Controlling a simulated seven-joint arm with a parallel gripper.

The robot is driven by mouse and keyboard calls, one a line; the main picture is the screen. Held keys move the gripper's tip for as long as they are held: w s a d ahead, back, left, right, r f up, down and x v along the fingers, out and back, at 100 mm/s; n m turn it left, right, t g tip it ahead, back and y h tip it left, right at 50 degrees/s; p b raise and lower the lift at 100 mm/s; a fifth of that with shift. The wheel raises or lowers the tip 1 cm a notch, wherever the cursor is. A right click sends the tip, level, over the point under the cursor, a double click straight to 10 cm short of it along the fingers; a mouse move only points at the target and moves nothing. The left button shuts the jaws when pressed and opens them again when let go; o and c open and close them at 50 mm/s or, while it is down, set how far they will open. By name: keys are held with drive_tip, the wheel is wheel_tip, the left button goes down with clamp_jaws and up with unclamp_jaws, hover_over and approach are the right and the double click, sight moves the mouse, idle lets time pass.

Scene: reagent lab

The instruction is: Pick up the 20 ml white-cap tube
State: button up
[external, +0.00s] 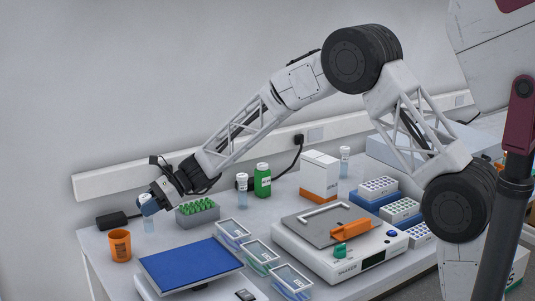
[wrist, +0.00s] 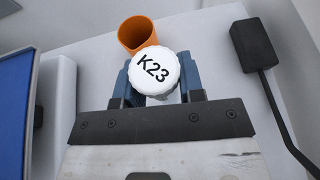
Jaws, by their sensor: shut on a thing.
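In the wrist view a tube with a white cap marked K23 (wrist: 155,71) sits between the two blue fingers of my gripper (wrist: 160,84). The fingers close on it just below the cap. In the external view my gripper (external: 147,204) is at the left end of the bench, with the clear tube body (external: 149,224) below its fingers. I cannot tell whether the tube's bottom touches the bench. Other white-cap tubes stand at the bench middle (external: 242,186) and farther right (external: 345,162).
An orange cup (external: 120,246) stands close beside the held tube. A green-capped rack (external: 198,213), a blue-topped device (external: 190,264) and a black adapter with a cable (external: 112,221) are nearby. A green bottle (external: 263,181) and a balance (external: 338,262) stand to the right.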

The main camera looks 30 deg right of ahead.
drive_tip(key=s+d, duration=0.3)
drive_tip(key=s, duration=0.3)
drive_tip(key=s+d+r, duration=0.1)
drive_tip(key=s+d, duration=0.2)
drive_tip(key=s, duration=0.4)
drive_tip(key=shift+s+d, duration=0.25)
drive_tip(key=shift+d, duration=0.1)
drive_tip(key=shift+r, duration=0.1)
